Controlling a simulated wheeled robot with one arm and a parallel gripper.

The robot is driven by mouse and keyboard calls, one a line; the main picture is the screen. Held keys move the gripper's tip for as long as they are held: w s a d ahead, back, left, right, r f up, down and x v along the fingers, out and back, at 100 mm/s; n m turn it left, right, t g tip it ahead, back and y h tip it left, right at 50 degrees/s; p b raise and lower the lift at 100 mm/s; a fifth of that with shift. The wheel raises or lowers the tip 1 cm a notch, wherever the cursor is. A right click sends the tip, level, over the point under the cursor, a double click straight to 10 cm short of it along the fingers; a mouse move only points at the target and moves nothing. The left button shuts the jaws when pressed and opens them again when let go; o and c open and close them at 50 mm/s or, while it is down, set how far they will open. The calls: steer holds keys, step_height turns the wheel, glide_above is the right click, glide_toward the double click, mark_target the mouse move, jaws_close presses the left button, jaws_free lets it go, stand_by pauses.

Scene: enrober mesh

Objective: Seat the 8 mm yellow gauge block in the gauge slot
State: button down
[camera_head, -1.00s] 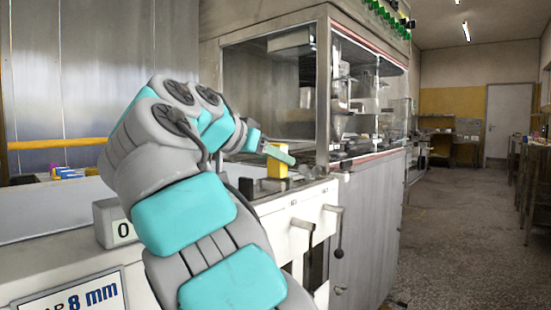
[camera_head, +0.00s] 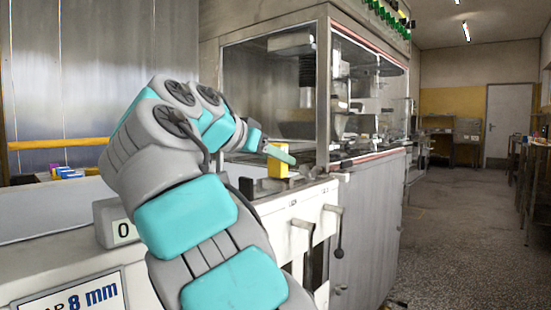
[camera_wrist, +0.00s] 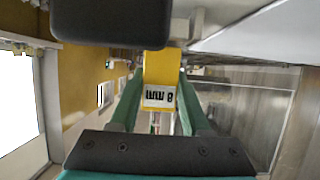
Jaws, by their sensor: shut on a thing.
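The yellow gauge block (camera_head: 277,163) is upright at the end of my arm, near the right end of the white machine's top. In the wrist view the yellow block (camera_wrist: 163,68) shows a white label reading 8 mm, upside down. My gripper (camera_head: 281,154) is shut on the block, with its green fingers on either side of it; the gripper also shows in the wrist view (camera_wrist: 160,100). I cannot tell whether the block touches the surface below. The gauge slot is not clearly seen; my arm and the block hide part of that area.
A glass-fronted enrober cabinet (camera_head: 270,85) stands just behind my gripper. A black-knobbed lever (camera_head: 338,235) sticks out from the machine front. A sign reading 8 mm (camera_head: 75,297) is at lower left. Open floor (camera_head: 450,240) lies to the right.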

steer(key=shift+f+b, duration=1.35)
steer(key=shift+f, duration=0.05)
steer(key=shift+c, duration=1.4)
jaws_free()
steer(key=shift+a, duration=0.1)
steer(key=p+v, duration=0.2)
steer(key=v, duration=0.5)
steer(key=shift+r+p, duration=0.2)
steer(key=shift+p, duration=0.2)
steer(key=shift+s+a, duration=0.2)
steer(key=shift+s, duration=0.15)
